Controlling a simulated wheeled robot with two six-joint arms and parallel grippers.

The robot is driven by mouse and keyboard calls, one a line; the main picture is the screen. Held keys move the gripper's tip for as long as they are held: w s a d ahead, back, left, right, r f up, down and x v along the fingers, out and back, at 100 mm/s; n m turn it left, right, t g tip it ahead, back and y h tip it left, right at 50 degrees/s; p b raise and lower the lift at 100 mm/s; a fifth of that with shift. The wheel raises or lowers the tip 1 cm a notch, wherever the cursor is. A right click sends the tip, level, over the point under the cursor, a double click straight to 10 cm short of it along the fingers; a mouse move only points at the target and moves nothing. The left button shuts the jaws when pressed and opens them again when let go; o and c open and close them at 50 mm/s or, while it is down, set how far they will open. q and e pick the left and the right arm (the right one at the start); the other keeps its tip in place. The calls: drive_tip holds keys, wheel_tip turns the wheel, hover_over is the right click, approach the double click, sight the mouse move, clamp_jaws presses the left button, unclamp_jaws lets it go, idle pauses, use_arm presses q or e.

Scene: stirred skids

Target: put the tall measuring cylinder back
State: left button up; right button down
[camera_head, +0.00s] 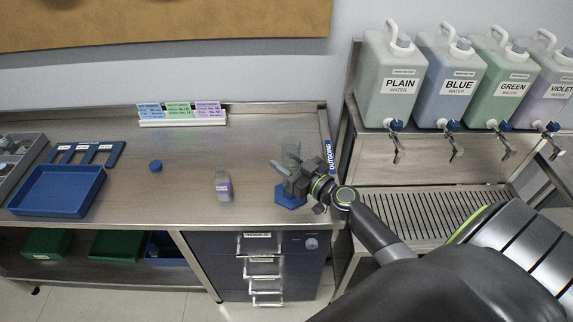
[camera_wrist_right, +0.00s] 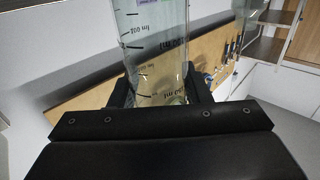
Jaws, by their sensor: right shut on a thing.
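The tall measuring cylinder (camera_head: 291,151) is clear, with its top showing above my right gripper (camera_head: 292,182) on the right part of the steel bench. A blue foot or base (camera_head: 289,199) shows under the gripper; I cannot tell whether it touches the bench. In the right wrist view, the cylinder (camera_wrist_right: 150,45) has dark printed graduations and stands between the two black fingers of the gripper (camera_wrist_right: 160,92). The gripper is shut on it and hides its middle in the head view. My left gripper is not in view.
A blue tray (camera_head: 60,205), a blue slotted rack (camera_head: 88,147) and cards (camera_head: 180,112) are further left and back. Water jugs (camera_head: 390,75) stand right, beside an OUTGOING sign (camera_head: 329,157).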

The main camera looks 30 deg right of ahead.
drive_tip(key=shift+f, duration=0.1)
drive_tip(key=c, duration=0.8)
unclamp_jaws()
drive_tip(key=shift+o, duration=0.2)
drive_tip(key=shift+r, duration=0.25)
drive_tip(key=b+v, duration=0.6)
drive_tip(key=v, duration=0.6)
drive_tip(key=shift+s+a+f, duration=0.1)
